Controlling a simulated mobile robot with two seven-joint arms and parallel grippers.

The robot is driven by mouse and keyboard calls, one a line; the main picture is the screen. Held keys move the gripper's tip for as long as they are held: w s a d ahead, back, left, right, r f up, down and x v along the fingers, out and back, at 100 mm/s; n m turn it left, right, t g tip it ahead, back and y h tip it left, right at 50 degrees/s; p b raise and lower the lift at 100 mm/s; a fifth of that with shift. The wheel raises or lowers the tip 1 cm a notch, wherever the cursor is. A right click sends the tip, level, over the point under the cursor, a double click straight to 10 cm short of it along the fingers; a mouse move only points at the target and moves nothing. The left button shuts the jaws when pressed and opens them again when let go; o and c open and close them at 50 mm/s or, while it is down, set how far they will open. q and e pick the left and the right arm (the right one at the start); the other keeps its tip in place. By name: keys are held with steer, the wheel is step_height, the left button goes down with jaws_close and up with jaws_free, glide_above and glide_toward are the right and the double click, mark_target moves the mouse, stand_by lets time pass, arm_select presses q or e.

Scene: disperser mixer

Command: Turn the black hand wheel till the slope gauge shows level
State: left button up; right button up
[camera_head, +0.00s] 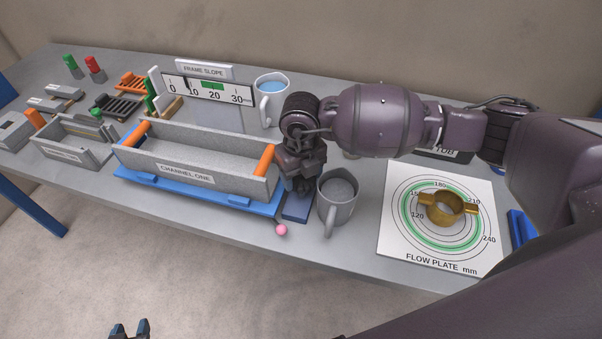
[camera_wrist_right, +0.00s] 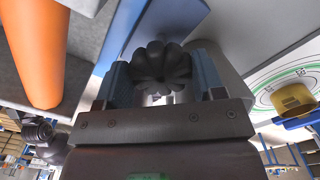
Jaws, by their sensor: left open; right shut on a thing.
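The black hand wheel (camera_wrist_right: 155,66) is a lobed knob between the fingers of my right gripper (camera_wrist_right: 160,85) in the right wrist view. My right gripper (camera_head: 303,184) is shut on it at the right end of the blue frame; there the arm hides the wheel in the head view. The slope gauge (camera_head: 233,94), under a FRAME SLOPE sign, has a 0 to 30 scale with a green band near 20. Its dark pointer (camera_head: 187,83) appears near 10, left of the green band. My left gripper (camera_head: 130,331) is open and empty at the bottom edge, off the table.
The grey CHANNEL ONE trough (camera_head: 190,172) with orange ends sits on the blue frame (camera_head: 205,192). A grey jug (camera_head: 338,203) stands close right of my right gripper. A brass ring (camera_head: 447,209) sits on the flow plate (camera_head: 405,240). A cup (camera_head: 271,95) stands behind.

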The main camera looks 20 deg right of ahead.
steer(key=n+b, duration=0.3)
steer(key=n, duration=0.3)
steer(key=shift+a+f, duration=0.1)
steer(key=shift+f, duration=0.05)
steer(key=n+b, duration=0.2)
steer(key=n, duration=0.2)
steer(key=shift+s+a+n, duration=0.1)
steer(key=shift+n, duration=0.3)
steer(key=shift+n+b, duration=0.3)
steer(key=shift+n, duration=1.2)
steer(key=shift+s+n+b, duration=0.1)
steer(key=shift+n+b, duration=0.3)
steer(key=shift+n, duration=0.1)
arm_select(q)
step_height(320, 180, down, 7)
steer(key=shift+s, duration=0.25)
arm_select(e)
steer(key=shift+n, duration=0.3)
arm_select(q)
steer(key=shift+d+f, duration=0.1)
arm_select(e)
steer(key=shift+r, duration=0.2)
arm_select(q)
steer(key=shift+s, duration=0.1)
steer(key=shift+f+g, duration=0.1)
steer(key=shift+g, duration=0.2)
arm_select(e)
steer(key=o, duration=0.9)
